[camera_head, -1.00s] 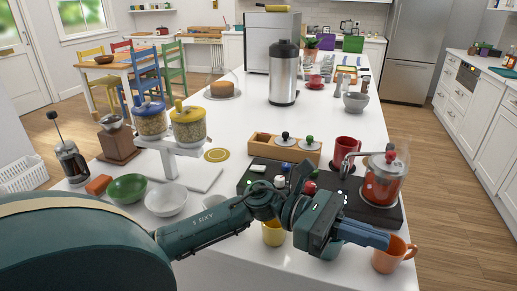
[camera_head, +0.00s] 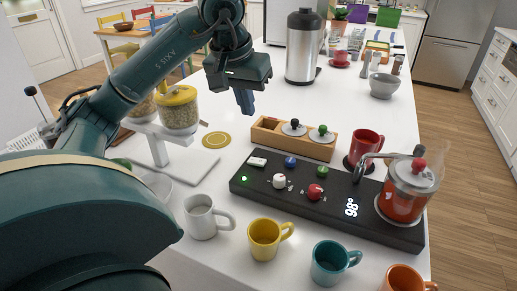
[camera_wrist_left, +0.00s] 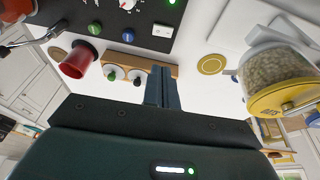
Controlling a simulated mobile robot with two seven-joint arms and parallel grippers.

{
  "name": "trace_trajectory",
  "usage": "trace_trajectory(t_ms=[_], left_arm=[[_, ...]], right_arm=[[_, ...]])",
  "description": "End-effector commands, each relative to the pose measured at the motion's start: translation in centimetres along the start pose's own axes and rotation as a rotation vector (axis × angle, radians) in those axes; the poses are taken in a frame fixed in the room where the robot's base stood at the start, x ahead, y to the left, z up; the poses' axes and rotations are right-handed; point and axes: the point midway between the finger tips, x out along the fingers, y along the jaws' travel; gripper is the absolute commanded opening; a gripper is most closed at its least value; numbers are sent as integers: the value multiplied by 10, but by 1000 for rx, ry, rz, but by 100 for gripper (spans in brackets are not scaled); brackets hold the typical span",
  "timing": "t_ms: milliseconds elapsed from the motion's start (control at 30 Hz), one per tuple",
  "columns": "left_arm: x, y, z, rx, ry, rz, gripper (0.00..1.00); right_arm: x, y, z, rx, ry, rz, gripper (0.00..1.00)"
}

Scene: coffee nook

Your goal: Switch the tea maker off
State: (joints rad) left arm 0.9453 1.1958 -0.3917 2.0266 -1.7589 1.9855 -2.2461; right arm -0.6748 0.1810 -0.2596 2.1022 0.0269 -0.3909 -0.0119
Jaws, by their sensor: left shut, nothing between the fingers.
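The tea maker is a long black base (camera_head: 335,208) on the white counter, with a glass pot (camera_head: 405,196) of red tea on its right end. A lit "98°" display (camera_head: 351,207) and a glowing green light (camera_head: 244,179) show on the base. A small white switch (camera_head: 257,161) sits at its back left corner; it also shows in the left wrist view (camera_wrist_left: 162,31). White, red, blue and green knobs sit on the panel. My left gripper (camera_head: 246,108) is shut and empty, raised above the counter behind the switch, apart from it. My right gripper is out of view.
A wooden box (camera_head: 294,139) with lidded holes stands behind the base, and a red mug (camera_head: 366,150) beside it. White (camera_head: 203,219), yellow (camera_head: 265,240), teal (camera_head: 330,263) and orange (camera_head: 403,279) mugs stand in front. A yellow-lidded jar (camera_head: 179,110) stands left.

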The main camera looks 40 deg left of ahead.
Motion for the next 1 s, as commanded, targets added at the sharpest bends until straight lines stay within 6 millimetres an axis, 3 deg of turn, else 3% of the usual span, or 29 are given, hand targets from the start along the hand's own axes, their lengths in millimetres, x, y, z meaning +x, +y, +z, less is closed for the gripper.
trace_trajectory(t_ms=[267, 733, 1000], left_arm=[[12, 1, 1, 0, -5, 3, 0], [105, 2, 2, -1, -8, 4, 0], [134, 5, 11, 0, -3, 5, 0]], right_arm=[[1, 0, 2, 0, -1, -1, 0], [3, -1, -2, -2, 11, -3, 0], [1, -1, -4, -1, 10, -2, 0]])
